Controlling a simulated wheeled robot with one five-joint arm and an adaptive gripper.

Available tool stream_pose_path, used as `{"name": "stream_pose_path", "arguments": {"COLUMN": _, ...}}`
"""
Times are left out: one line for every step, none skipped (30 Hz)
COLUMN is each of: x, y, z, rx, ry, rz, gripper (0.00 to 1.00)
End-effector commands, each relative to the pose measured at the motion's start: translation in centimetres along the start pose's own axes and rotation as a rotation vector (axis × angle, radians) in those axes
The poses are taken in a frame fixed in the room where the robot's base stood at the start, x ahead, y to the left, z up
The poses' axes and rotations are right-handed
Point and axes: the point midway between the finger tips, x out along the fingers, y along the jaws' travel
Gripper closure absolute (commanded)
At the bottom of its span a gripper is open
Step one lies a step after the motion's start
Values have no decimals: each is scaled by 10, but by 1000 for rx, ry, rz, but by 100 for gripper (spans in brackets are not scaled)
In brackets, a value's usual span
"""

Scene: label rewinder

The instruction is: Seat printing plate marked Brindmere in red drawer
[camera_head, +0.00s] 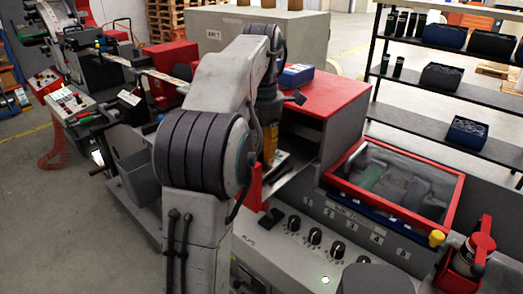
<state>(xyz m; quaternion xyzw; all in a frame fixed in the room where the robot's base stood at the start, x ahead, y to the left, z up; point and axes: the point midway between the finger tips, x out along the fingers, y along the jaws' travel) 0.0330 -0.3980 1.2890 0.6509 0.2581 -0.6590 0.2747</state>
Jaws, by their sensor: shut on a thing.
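My arm reaches up and bends down in front of the red-topped cabinet (325,93). My gripper (269,120) points down at the cabinet's open left side, and its fingers are mostly hidden behind my arm. It is shut on a yellow piece (270,147), which shows only as a narrow upright strip. I cannot read any marking on it, so I cannot tell if it is the Brindmere plate. A red panel (252,186), perhaps the front of the red drawer, stands just below and left of it, partly hidden. I cannot tell if they touch.
A blue box (295,76) lies on the cabinet's red top. A red-framed window (398,180) is to the right, above a panel with several black knobs (314,235). A red-handled canister (474,250) stands at the lower right. Dark shelves (450,90) stand behind.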

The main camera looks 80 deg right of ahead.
Motion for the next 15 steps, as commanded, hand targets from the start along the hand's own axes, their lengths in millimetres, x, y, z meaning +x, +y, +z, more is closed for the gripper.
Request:
{"name": "stream_pose_path", "arguments": {"x": -1, "y": 0, "z": 0, "rx": 0, "ry": -1, "rz": 1, "gripper": 100}}
{"name": "stream_pose_path", "arguments": {"x": -1, "y": 0, "z": 0, "rx": 0, "ry": -1, "rz": 1, "gripper": 100}}
{"name": "stream_pose_path", "arguments": {"x": -1, "y": 0, "z": 0, "rx": 0, "ry": -1, "rz": 1, "gripper": 100}}
{"name": "stream_pose_path", "arguments": {"x": 0, "y": 0, "z": 0, "rx": 0, "ry": -1, "rz": 1, "gripper": 100}}
{"name": "stream_pose_path", "arguments": {"x": 0, "y": 0, "z": 0, "rx": 0, "ry": -1, "rz": 1, "gripper": 100}}
{"name": "stream_pose_path", "arguments": {"x": 0, "y": 0, "z": 0, "rx": 0, "ry": -1, "rz": 1, "gripper": 100}}
{"name": "stream_pose_path", "arguments": {"x": 0, "y": 0, "z": 0, "rx": 0, "ry": -1, "rz": 1, "gripper": 100}}
{"name": "stream_pose_path", "arguments": {"x": 0, "y": 0, "z": 0, "rx": 0, "ry": -1, "rz": 1, "gripper": 100}}
{"name": "stream_pose_path", "arguments": {"x": 0, "y": 0, "z": 0, "rx": 0, "ry": -1, "rz": 1, "gripper": 100}}
{"name": "stream_pose_path", "arguments": {"x": 0, "y": 0, "z": 0, "rx": 0, "ry": -1, "rz": 1, "gripper": 100}}
{"name": "stream_pose_path", "arguments": {"x": 1, "y": 0, "z": 0, "rx": 0, "ry": -1, "rz": 1, "gripper": 100}}
{"name": "stream_pose_path", "arguments": {"x": 1, "y": 0, "z": 0, "rx": 0, "ry": -1, "rz": 1, "gripper": 100}}
{"name": "stream_pose_path", "arguments": {"x": 2, "y": 0, "z": 0, "rx": 0, "ry": -1, "rz": 1, "gripper": 100}}
{"name": "stream_pose_path", "arguments": {"x": 2, "y": 0, "z": 0, "rx": 0, "ry": -1, "rz": 1, "gripper": 100}}
{"name": "stream_pose_path", "arguments": {"x": 2, "y": 0, "z": 0, "rx": 0, "ry": -1, "rz": 1, "gripper": 100}}
